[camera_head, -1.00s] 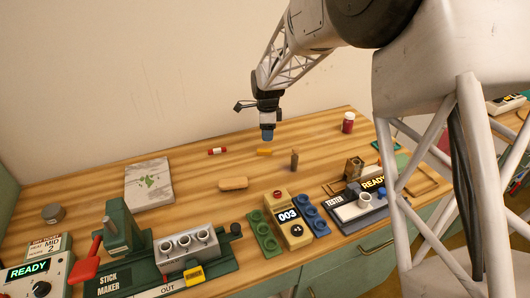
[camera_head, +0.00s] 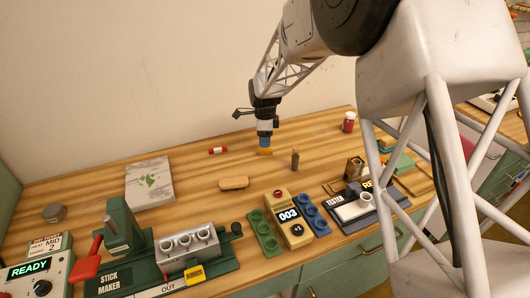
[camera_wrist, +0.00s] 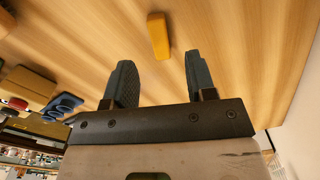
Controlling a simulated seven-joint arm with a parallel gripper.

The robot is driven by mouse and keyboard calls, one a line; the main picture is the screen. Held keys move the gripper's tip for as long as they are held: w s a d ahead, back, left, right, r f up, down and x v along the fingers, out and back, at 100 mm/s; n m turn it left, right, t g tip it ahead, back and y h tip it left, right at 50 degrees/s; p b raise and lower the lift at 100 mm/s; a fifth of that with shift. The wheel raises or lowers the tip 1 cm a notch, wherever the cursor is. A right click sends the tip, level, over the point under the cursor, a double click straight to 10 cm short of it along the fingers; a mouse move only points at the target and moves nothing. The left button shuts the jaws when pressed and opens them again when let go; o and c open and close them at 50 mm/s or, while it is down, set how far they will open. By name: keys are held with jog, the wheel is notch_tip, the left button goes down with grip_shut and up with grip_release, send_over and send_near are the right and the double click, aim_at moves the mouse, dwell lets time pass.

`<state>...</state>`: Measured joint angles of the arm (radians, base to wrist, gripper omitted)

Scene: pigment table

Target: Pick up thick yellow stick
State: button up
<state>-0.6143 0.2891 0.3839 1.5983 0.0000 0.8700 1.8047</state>
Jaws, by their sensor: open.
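The thick yellow stick (camera_head: 265,152) lies on the wooden table, just below my gripper in the head view. In the wrist view the yellow stick (camera_wrist: 158,37) lies ahead of the fingertips, roughly in line with the gap between them. My gripper (camera_head: 265,142) points down above the stick. In the wrist view its two blue-grey fingers (camera_wrist: 157,68) are spread apart with nothing between them. The fingers and the stick look apart in the wrist view; the exact height above the table is hard to tell.
A red-and-white stick (camera_head: 218,150) lies to the left and a brown upright stick (camera_head: 295,159) stands to the right. A tan block (camera_head: 234,183) lies nearer the front. A red jar (camera_head: 348,122) stands at the back right. The stick maker (camera_head: 160,255) and counter device (camera_head: 290,218) line the front.

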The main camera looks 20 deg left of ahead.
aim_at(265, 150)
jog(key=shift+f, duration=2.65)
grip_shut()
jog(key=shift+r, duration=0.2)
jog(key=shift+r, duration=0.55)
notch_tip(265, 150, up, 2)
jog(key=shift+r, duration=0.1)
jog(key=s+d, duration=0.3)
jog(key=s, duration=0.1)
jog(key=s+d+r, duration=0.1)
jog(key=s+d, duration=0.2)
jog(key=s, duration=0.1)
jog(key=s+d, duration=0.3)
jog(key=s, duration=0.2)
jog(key=shift+s+r, duration=0.1)
jog(key=shift+r, duration=0.1)
